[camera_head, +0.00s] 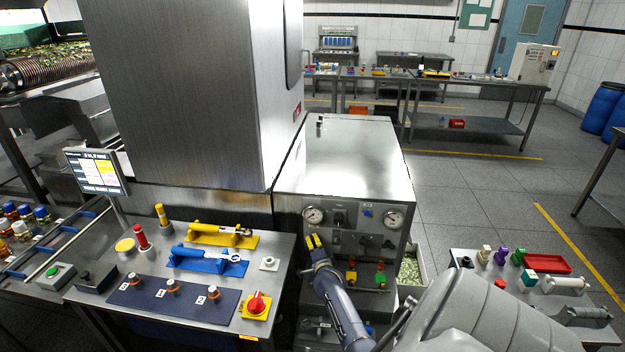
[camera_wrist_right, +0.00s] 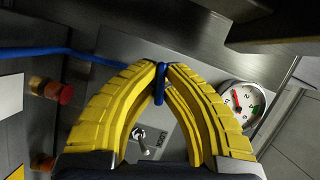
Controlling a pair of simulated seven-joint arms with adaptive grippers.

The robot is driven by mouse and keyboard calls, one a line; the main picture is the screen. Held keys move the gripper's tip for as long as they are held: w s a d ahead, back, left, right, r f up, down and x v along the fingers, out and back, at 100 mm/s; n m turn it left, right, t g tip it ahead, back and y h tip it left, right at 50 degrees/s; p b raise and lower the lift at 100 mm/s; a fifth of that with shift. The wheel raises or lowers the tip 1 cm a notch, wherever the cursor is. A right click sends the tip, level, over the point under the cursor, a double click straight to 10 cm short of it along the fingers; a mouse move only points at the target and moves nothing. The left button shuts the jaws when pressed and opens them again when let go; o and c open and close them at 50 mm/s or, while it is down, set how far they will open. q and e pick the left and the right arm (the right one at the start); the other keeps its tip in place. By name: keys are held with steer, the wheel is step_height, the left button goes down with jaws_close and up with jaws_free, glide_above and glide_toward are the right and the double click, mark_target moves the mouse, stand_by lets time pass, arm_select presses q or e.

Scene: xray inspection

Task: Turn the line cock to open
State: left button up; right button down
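My right gripper (camera_head: 315,241) is at the left side of the steel cabinet's front panel, below the left gauge. In the right wrist view its yellow fingers (camera_wrist_right: 161,70) come together at the tips on a slim blue handle (camera_wrist_right: 159,88), which looks like the line cock's lever. A blue rod or hose (camera_wrist_right: 40,51) runs from the left edge toward the fingertips; I cannot tell if it joins the handle. The cock's body and its marking are hidden by the fingers. My left gripper is not in view.
A bench (camera_head: 200,245) with blue and yellow tools stands left.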

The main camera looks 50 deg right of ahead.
steer(key=n+g, duration=0.3)
steer(key=n, duration=0.2)
steer(key=shift+n, duration=0.3)
steer(key=n+g+h, duration=0.1)
steer(key=n+g, duration=0.1)
steer(key=n, duration=0.2)
steer(key=shift+g, duration=0.4)
stand_by(0.5)
steer(key=c, duration=1.5)
jaws_free()
